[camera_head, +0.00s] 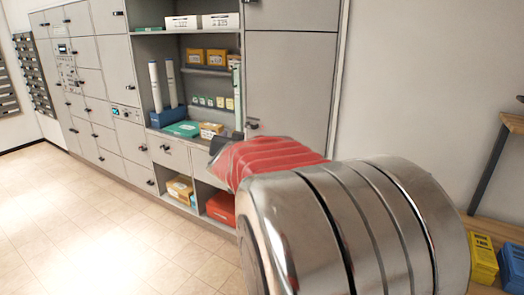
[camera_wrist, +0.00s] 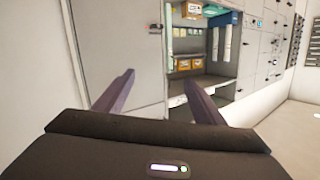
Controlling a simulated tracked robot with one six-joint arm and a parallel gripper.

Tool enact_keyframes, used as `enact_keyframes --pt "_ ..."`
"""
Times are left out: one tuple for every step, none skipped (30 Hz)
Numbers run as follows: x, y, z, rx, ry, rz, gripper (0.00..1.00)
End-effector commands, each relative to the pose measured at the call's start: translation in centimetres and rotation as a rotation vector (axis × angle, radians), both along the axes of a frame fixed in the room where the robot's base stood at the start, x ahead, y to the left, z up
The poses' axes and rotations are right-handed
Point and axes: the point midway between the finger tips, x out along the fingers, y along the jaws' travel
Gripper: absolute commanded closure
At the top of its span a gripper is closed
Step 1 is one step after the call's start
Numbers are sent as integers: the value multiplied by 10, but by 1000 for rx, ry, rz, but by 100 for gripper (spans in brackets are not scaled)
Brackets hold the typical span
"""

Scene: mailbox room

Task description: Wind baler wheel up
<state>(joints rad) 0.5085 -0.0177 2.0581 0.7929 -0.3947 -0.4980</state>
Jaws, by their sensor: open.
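No baler or wheel can be made out in either view. My gripper (camera_wrist: 160,90) is in the wrist view, its two dark fingers spread apart with nothing between them. Beyond the fingers are a pale cabinet door and an open shelf bay. In the head view my red and metal arm fills the lower middle and right and hides what is behind it. Only a small dark part of my gripper (camera_head: 219,146) shows past the red link, in front of the cabinet.
A grey cabinet wall (camera_head: 290,90) has an open shelf bay with boxes and tubes. A red box (camera_head: 221,207) sits in a low cubby. A yellow crate (camera_head: 482,256) and a blue crate (camera_head: 512,266) stand at lower right. Tiled floor (camera_head: 80,230) at left is clear.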

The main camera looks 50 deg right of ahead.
Motion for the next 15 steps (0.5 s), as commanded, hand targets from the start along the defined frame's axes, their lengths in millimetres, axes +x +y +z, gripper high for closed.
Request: enact_keyframes --pt "-8 -30 -4 -15 -8 -75 37" --pt "-14 -46 -5 -24 -15 -123 37" --pt "-23 -68 -7 -40 -22 -187 37" --pt "-31 -84 -9 -49 -26 -236 37" --pt "-39 -99 -11 -61 -27 -284 37" --pt "-52 -119 -14 -76 -29 -351 37" --pt "-61 -133 -17 -86 -28 -401 37" --pt "-72 -147 -21 -96 -26 -452 37" --pt "-88 -164 -26 -109 -20 -521 37" --pt "-100 -177 -29 -119 -16 -572 37" --pt "-112 -188 -33 -129 -8 -623 37" --pt "-130 -203 -39 -141 3 -694 37" --pt "-143 -213 -44 -149 12 -747 37" --pt "-158 -223 -49 -156 23 -800 37" --pt "-176 -234 -56 -167 40 -871 37"
